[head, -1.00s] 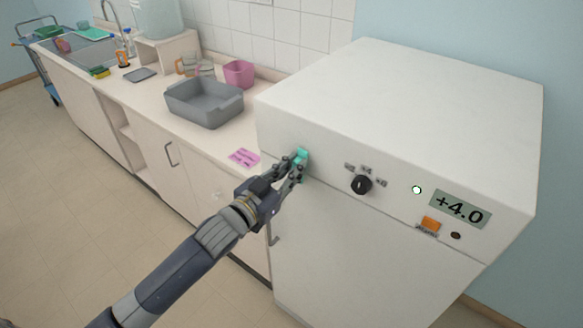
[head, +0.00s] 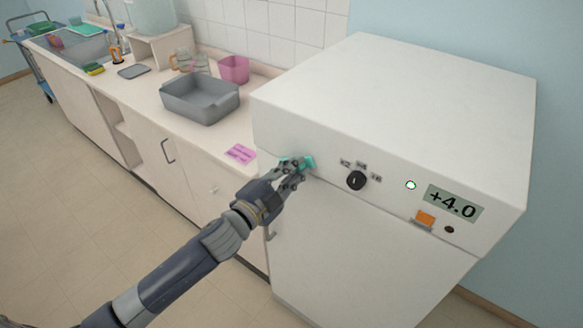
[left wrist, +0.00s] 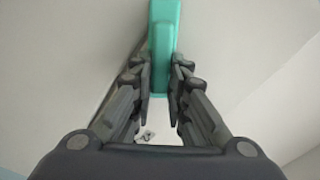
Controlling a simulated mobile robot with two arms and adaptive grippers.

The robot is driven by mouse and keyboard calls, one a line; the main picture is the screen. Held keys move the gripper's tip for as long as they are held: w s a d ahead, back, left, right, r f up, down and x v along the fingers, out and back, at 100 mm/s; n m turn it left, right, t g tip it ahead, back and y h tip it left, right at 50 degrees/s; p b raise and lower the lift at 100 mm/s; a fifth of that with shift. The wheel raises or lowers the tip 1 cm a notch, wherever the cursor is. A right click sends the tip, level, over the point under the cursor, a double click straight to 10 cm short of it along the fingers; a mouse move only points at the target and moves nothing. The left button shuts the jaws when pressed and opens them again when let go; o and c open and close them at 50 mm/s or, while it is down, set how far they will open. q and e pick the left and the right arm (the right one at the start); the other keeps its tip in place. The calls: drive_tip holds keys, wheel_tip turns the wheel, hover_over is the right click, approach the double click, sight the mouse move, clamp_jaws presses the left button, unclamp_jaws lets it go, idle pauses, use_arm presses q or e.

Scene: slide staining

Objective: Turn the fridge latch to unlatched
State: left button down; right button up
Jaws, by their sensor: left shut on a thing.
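The fridge (head: 340,235) is a white box at the right, with a control panel along its upper front. The fridge latch is a teal handle (head: 308,162) at the left end of that panel. In the head view it lies roughly level, with its ends showing on both sides of my fingers. My left gripper (head: 295,168) is shut on the latch. In the left wrist view the teal latch (left wrist: 164,50) runs up between the fingers (left wrist: 160,85). The fingers hide part of the latch in the head view. My right gripper is not in view.
The panel also carries a black knob (head: 356,181), a small round light (head: 411,185), an orange switch (head: 425,217) and a +4.0 display (head: 455,203). A counter to the left holds a grey basin (head: 200,99), a pink container (head: 234,69) and a pink note (head: 240,154).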

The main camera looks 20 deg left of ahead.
use_arm(q)
drive_tip(key=m, duration=0.6)
drive_tip(key=shift+d+f, duration=0.15)
drive_tip(key=shift+f, duration=0.2)
idle(0.4)
drive_tip(key=c, duration=1.6)
unclamp_jaws()
drive_tip(key=shift+o, duration=0.2)
drive_tip(key=shift+f, duration=0.1)
drive_tip(key=v, duration=1.2)
